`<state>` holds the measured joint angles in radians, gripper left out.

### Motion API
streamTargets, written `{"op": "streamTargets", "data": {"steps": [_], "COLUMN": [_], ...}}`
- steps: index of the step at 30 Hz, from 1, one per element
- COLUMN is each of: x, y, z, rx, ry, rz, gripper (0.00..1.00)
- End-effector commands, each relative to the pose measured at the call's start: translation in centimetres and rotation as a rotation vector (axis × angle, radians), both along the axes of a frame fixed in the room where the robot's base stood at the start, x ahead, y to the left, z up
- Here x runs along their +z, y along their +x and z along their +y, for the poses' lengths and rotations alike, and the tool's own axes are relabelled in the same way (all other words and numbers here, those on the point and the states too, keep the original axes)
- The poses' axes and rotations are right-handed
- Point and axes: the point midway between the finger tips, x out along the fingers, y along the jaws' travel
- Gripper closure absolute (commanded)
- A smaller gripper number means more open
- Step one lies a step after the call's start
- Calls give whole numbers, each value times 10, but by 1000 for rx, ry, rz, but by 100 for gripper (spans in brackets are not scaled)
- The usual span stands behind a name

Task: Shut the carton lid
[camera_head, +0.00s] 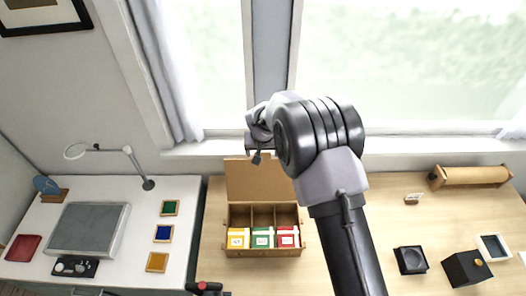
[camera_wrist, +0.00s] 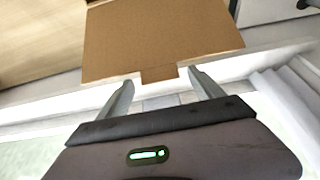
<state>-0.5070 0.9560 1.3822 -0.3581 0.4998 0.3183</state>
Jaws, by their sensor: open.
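The carton (camera_head: 262,253) stands on the wooden table in the head view, with dividers inside and three small boxes, yellow, green and red, in its front compartments. Its brown lid (camera_head: 250,180) is open and stands up at the back. In the wrist view the lid (camera_wrist: 160,42) fills the upper middle, with a small tab at its edge. My gripper (camera_head: 257,158) is above the lid's top edge in the head view. In the wrist view my gripper (camera_wrist: 160,84) has its two fingers spread, one on each side of the tab. Contact with the lid cannot be told.
A window and sill (camera_head: 200,148) lie close behind the carton. On the right are a brown roll (camera_head: 474,175), a black box with a round recess (camera_head: 411,260) and a black cube (camera_head: 465,269). A white desk with a lamp (camera_head: 138,165) is at left.

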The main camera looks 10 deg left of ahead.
Motion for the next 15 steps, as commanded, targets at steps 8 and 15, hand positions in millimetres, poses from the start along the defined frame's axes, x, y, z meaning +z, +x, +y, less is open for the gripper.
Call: {"op": "streamTargets", "data": {"steps": [8,15], "x": [-7,-7], "y": [3,3], "z": [1,1], "rx": [0,0], "ry": [0,0], "rz": [0,0], "gripper": [24,53]}}
